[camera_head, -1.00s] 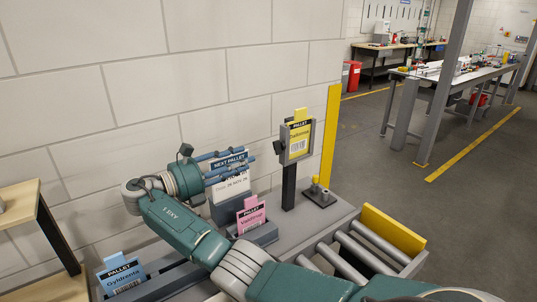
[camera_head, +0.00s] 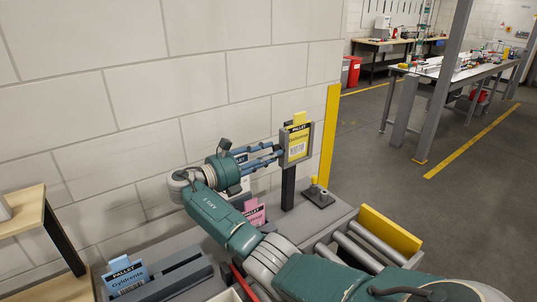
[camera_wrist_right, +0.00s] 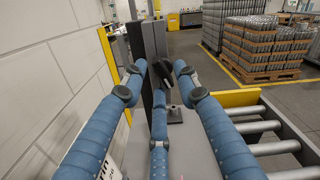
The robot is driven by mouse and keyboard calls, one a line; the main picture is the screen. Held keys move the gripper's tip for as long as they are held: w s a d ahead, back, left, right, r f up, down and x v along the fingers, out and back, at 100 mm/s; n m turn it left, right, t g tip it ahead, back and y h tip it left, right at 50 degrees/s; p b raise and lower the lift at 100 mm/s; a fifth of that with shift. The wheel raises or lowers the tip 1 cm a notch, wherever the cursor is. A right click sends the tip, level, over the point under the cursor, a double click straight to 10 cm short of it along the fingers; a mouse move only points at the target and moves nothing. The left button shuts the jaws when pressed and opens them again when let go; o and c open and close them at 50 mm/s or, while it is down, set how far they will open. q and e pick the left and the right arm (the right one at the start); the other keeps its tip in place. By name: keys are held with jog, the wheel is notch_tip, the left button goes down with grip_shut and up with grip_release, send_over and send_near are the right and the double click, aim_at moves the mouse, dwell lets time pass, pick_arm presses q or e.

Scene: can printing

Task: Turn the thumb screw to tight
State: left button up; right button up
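The thumb screw (camera_wrist_right: 165,73) appears to be the dark knob in the right wrist view, on the side of the grey card holder (camera_wrist_right: 147,42). In the head view that holder (camera_head: 284,146) stands on a dark post with a yellow "PALLET" card in it, and the screw is hidden. My right gripper (camera_head: 277,153) reaches toward the holder from the left. In the wrist view its blue fingers (camera_wrist_right: 160,80) are spread, with the knob between and just beyond the tips. I cannot tell whether any finger touches it. My left gripper is out of view.
A pink pallet card (camera_head: 255,214) and a blue one (camera_head: 125,276) stand in slots below my right arm. A yellow post (camera_head: 329,135) is right of the holder. Rollers with a yellow end stop (camera_head: 390,231) are at the lower right. The block wall is close behind.

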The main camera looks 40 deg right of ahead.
grip_shut()
jog(key=shift+m, duration=0.4)
jog(key=shift+s+r+m+b, duration=0.15)
jog(key=shift+m+b, duration=3.4)
jog(key=shift+m, duration=1.85)
jog(key=shift+r+m+b, duration=0.15)
jog(key=shift+m+b, duration=3.4)
jog(key=shift+m, duration=1.85)
